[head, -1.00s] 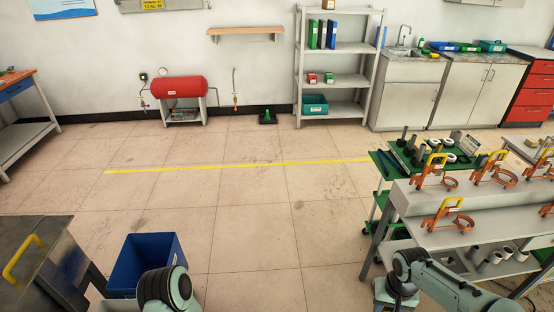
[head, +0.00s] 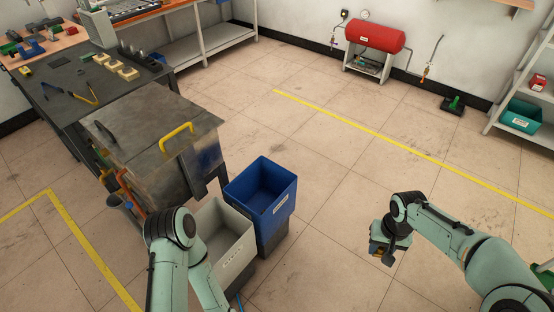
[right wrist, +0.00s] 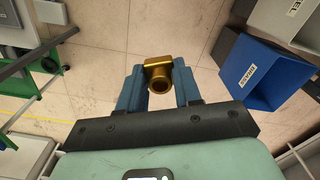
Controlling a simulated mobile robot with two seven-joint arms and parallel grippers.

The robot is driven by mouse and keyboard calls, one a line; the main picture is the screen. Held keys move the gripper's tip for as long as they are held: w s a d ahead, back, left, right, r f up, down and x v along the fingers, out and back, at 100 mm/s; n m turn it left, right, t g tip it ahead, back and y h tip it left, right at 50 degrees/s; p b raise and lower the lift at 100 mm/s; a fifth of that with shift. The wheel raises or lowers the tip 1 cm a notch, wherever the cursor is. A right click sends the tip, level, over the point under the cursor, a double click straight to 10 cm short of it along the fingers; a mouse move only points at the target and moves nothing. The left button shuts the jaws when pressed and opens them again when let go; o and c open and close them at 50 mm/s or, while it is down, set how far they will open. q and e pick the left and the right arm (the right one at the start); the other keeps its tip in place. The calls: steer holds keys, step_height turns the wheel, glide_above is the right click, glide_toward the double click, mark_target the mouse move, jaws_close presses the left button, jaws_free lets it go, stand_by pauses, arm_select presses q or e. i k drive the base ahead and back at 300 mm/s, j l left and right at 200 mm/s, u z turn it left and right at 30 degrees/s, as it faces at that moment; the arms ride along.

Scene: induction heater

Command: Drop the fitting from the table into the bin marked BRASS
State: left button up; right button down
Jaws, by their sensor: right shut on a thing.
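The brass-coloured fitting (right wrist: 159,76) is held between the two blue fingers of my right gripper (right wrist: 159,88) in the right wrist view. In the head view my right gripper (head: 382,256) hangs over bare floor, to the right of the bins and apart from them. The blue bin (head: 262,190) has a white label; in the right wrist view this blue bin (right wrist: 268,75) has a label that appears to read BRASS. The grey bin (head: 222,240) stands beside it, nearer to me; its label is only partly legible. My left gripper is out of view.
A dark metal cabinet (head: 150,135) with a yellow handle stands left of the bins. A dark workbench (head: 85,85) is behind it. A red tank (head: 374,36) stands at the back wall. The floor between the bins and my right gripper is clear.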

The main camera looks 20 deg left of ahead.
mark_target(265, 200)
steer(key=i+u, duration=0.2)
steer(key=u, duration=0.25)
steer(key=i+l+u, duration=0.1)
steer(key=u, duration=0.3)
steer(key=i+l+u, duration=0.15)
steer(key=u, duration=0.3)
steer(key=i+l+u, duration=0.25)
steer(key=u, duration=0.15)
steer(key=i+l+u, duration=0.35)
steer(key=k, duration=0.1)
